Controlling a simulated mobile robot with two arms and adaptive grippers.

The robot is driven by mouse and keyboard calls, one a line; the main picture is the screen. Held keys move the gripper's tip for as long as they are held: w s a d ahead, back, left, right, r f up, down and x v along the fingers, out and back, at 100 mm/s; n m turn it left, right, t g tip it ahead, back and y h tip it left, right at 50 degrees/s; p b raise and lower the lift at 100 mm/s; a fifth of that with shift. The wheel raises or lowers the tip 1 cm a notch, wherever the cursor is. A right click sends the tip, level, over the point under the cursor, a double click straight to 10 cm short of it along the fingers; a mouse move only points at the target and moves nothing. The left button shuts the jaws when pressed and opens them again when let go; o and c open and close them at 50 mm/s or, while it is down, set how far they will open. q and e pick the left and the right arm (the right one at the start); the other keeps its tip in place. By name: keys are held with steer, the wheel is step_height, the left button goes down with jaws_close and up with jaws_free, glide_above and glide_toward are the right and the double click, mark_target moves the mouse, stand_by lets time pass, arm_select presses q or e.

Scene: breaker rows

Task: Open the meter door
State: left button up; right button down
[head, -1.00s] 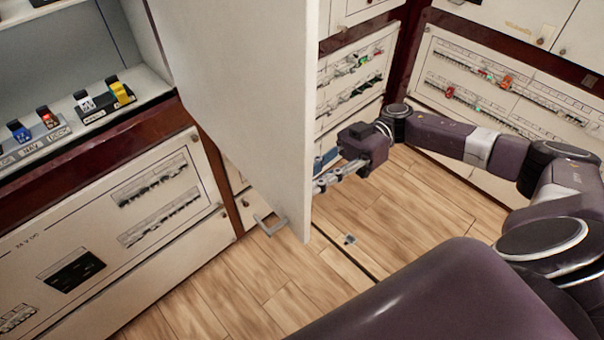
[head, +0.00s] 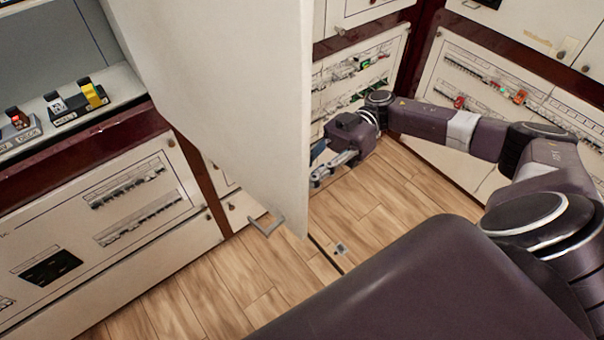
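A tall pale door (head: 240,90) stands swung out from the cabinet in the middle of the head view; I take it to be the meter door. A grey bar handle (head: 266,224) shows at its lower end. My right gripper (head: 328,172) is behind the door's right edge, low over the floor, partly hidden by the door. I cannot tell whether it touches the door or how far its fingers are apart. My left gripper is not in view.
A breaker panel (head: 100,215) and a shelf with coloured switches (head: 75,100) are at the left. More breaker panels (head: 490,95) line the back right, close to my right arm. Wooden floor (head: 225,285) is clear in front of the door.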

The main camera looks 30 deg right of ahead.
steer(key=shift+s+f, duration=0.1)
steer(key=c, duration=1.7)
jaws_free()
steer(key=shift+c, duration=0.2)
steer(key=v, duration=1.2)
